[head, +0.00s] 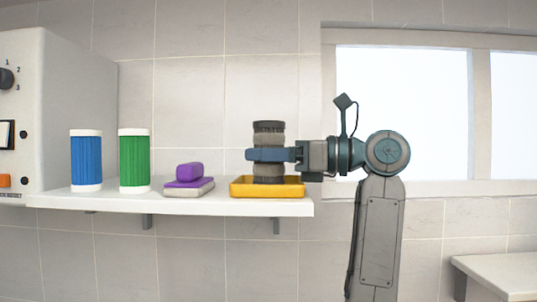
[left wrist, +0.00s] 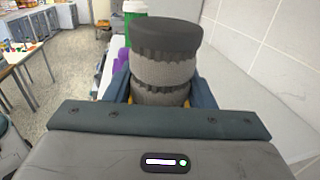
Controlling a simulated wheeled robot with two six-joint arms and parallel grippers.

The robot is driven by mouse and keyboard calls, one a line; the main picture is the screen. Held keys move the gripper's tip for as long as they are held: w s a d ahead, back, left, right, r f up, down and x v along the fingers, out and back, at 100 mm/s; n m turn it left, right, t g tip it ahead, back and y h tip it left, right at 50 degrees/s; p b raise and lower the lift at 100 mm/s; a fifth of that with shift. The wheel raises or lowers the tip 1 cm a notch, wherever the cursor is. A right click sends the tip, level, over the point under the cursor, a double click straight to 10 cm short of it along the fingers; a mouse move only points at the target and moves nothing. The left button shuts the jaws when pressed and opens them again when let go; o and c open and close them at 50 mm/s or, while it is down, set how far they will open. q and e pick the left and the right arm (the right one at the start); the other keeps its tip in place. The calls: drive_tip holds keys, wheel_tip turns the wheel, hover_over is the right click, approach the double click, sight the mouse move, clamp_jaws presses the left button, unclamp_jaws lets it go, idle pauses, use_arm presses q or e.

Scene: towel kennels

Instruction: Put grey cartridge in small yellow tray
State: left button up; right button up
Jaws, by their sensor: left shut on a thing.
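The grey cartridge (head: 268,138), a ribbed cylinder with dark ends, stands upright over the small yellow tray (head: 267,190) at the right end of the shelf. Its lower end shows just behind the tray's front rim; I cannot tell whether it touches the tray floor. My left gripper (head: 254,155) is shut around the cartridge's middle, coming in from the right. In the left wrist view the cartridge (left wrist: 167,70) sits between the blue fingers, and only slivers of yellow show beside it. My right gripper is not in view.
A grey appliance (head: 75,110) is at the left. The tiled wall is close behind.

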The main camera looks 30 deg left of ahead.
use_arm(q)
drive_tip(key=shift+f, duration=0.4)
